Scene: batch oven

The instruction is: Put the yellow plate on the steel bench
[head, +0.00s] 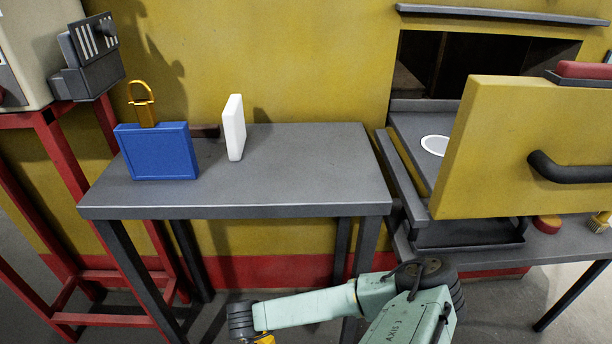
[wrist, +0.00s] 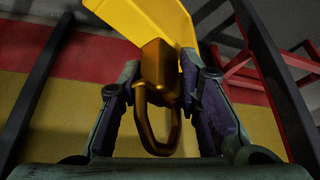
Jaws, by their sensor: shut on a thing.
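The yellow plate (wrist: 150,20) is at the top of the wrist view, tilted, with a gold block and loop handle (wrist: 157,90). My gripper (wrist: 160,110) is shut on this handle, one finger on each side. In the head view only a small yellow piece (head: 264,339) shows below my arm at the bottom edge; most of the plate and my gripper's fingers are out of frame. The steel bench (head: 300,185) is the grey table in the middle of the head view. My arm's end appears in front of its near edge, apart from it.
A blue plate (head: 156,152) with a gold handle stands on the bench's left, a white block (head: 234,128) right of it. The bench's right half is clear. A yellow oven door (head: 510,150) stands open at right. A red stand (head: 60,165) is at left.

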